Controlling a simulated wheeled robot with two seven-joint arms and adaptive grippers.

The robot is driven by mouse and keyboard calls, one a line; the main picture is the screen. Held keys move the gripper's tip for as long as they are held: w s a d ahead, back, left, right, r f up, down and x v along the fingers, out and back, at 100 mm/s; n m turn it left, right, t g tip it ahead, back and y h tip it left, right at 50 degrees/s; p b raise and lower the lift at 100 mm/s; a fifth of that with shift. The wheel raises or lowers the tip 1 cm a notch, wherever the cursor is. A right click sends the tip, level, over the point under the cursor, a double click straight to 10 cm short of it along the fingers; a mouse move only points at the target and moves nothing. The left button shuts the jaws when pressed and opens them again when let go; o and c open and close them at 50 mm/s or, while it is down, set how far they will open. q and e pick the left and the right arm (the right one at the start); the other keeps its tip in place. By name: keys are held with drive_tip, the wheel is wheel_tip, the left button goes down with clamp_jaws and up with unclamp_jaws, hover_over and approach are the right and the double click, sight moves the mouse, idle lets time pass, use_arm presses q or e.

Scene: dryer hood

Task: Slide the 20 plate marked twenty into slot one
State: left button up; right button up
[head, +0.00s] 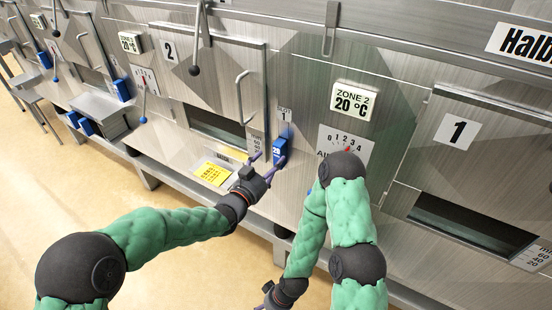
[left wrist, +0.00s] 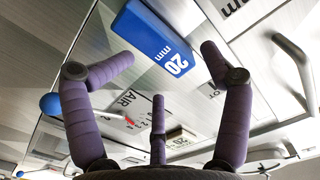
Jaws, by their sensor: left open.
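The blue plate marked 20 (head: 280,149) sits upright against the metal front, directly under the small slot label 1 (head: 284,115). How deep it sits in a slot cannot be told. In the left wrist view the plate (left wrist: 157,38) shows "20 mm" and lies between and beyond the finger ends. My left gripper (head: 266,159) is open around or just in front of the plate, with purple fingers spread and nothing clamped. It also shows in the left wrist view (left wrist: 165,65). My right gripper (head: 268,290) is low at the bottom edge, mostly hidden.
A yellow card (head: 212,174) lies on the ledge left of my left gripper. A bar handle (head: 241,97) stands above it. A dial (head: 345,142) is to the right, partly behind my right arm. More blue plates (head: 122,89) are farther left.

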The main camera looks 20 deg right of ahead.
use_arm(q)
drive_tip(key=v, duration=0.7)
drive_tip(key=shift+s+a, duration=0.1)
